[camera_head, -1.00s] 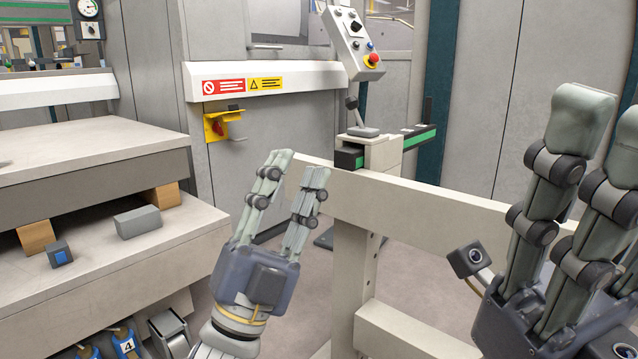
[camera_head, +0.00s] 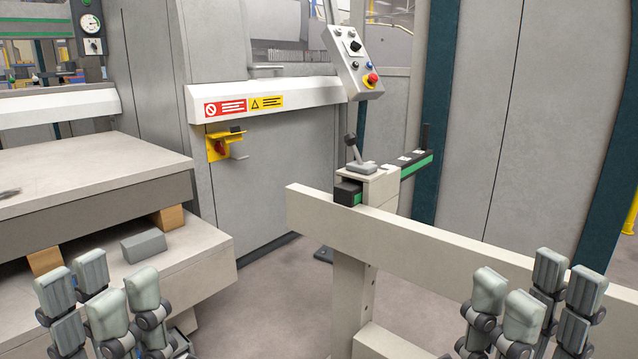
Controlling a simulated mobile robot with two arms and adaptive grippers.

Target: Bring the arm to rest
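My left gripper (camera_head: 100,292) is at the lower left, in front of the lower shelf of the stacked table. Its grey finger pads point up and stand apart, with nothing between them. My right gripper (camera_head: 536,294) is at the lower right, in front of the beige rail. Its fingers also point up, spread and empty. The palms of both grippers are mostly cut off by the bottom edge, and both arms are out of view.
A beige rail (camera_head: 420,238) crosses the middle right, with a joystick box (camera_head: 375,185) on its post. A control panel (camera_head: 353,62) with a red button stands behind. A layered table (camera_head: 90,165) with a grey block (camera_head: 143,246) is left. Floor shows between.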

